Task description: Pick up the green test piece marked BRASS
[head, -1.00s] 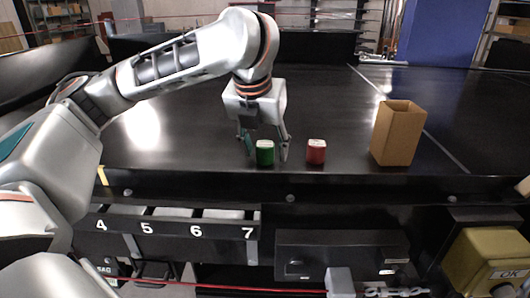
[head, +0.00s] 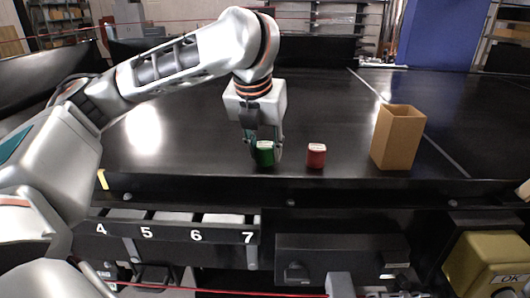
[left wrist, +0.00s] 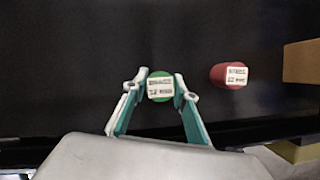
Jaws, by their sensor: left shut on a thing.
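The green test piece (head: 265,155) stands upright on the black conveyor near its front edge. It has a white label on top; the print is too small to read in the head view. In the left wrist view the green piece (left wrist: 161,86) sits between my fingertips, its label facing the camera. My left gripper (head: 263,150) points down and is shut on the green piece, one finger on each side. The piece appears to rest on the belt still. My right gripper does not show in either view.
A red piece (head: 316,155) with a white label stands just right of the green one. A tall open brown box (head: 398,137) stands further right. Numbered slots (head: 172,230) lie below the conveyor's front edge. The belt behind the pieces is clear.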

